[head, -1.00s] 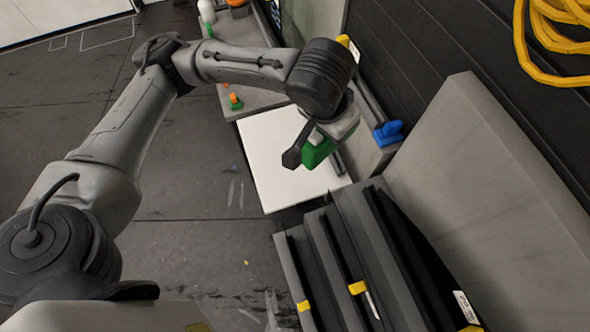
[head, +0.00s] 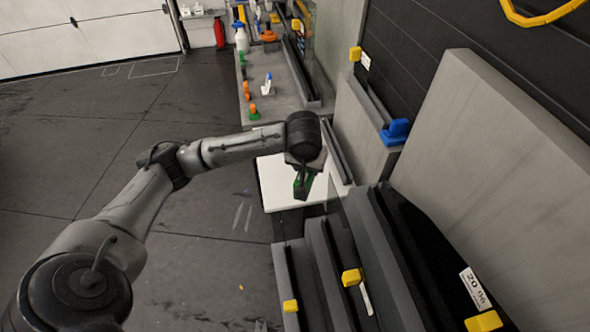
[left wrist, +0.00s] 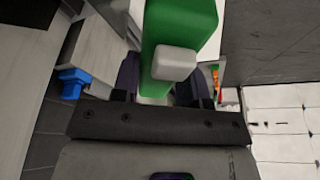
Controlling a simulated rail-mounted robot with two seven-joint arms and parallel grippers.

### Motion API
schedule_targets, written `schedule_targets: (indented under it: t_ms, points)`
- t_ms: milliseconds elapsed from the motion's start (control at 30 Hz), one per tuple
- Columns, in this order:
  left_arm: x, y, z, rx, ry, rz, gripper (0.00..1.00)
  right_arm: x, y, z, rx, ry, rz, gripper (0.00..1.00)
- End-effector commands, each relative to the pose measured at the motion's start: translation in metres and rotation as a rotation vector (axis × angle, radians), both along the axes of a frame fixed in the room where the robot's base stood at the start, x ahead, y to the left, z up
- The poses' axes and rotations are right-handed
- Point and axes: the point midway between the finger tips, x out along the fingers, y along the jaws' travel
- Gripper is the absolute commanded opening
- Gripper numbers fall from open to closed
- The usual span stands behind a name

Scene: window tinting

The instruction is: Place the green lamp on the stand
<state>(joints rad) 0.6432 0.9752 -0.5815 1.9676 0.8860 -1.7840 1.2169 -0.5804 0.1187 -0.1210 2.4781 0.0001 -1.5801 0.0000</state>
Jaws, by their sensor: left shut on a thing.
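The green lamp (head: 303,187) is at the end of my left arm, over the white-topped surface (head: 271,188). My left gripper (head: 304,168) is shut on it. In the left wrist view the lamp (left wrist: 180,22) is a green block with a pale grey knob on its face. The two dark fingers of the gripper (left wrist: 160,85) lie on either side of its lower part. The arm hides some of the white surface. I cannot tell which thing is the stand. My right gripper is not in view.
A grey bench (head: 285,110) with small orange and green items and bottles runs behind. A blue clamp-like piece (head: 396,131) sits on a grey ledge at right. Dark panels with yellow blocks (head: 352,277) lean in the foreground. Open floor lies left.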

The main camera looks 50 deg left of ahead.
Motion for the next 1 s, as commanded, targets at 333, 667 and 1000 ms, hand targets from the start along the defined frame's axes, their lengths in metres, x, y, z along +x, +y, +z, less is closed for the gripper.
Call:
schedule_targets:
  t_ms: [333, 667, 1000]
  points:
    - [-0.040, 0.153, -0.148, 0.004, 0.004, 0.332, 0.07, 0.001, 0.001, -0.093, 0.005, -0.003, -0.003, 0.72]
    - [-0.078, 0.238, -0.199, 0.002, 0.000, 0.484, 0.07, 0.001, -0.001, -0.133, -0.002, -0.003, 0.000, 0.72]
    - [-0.070, 0.252, -0.217, -0.005, -0.006, 0.517, 0.07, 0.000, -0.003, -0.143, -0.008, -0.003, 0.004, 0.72]
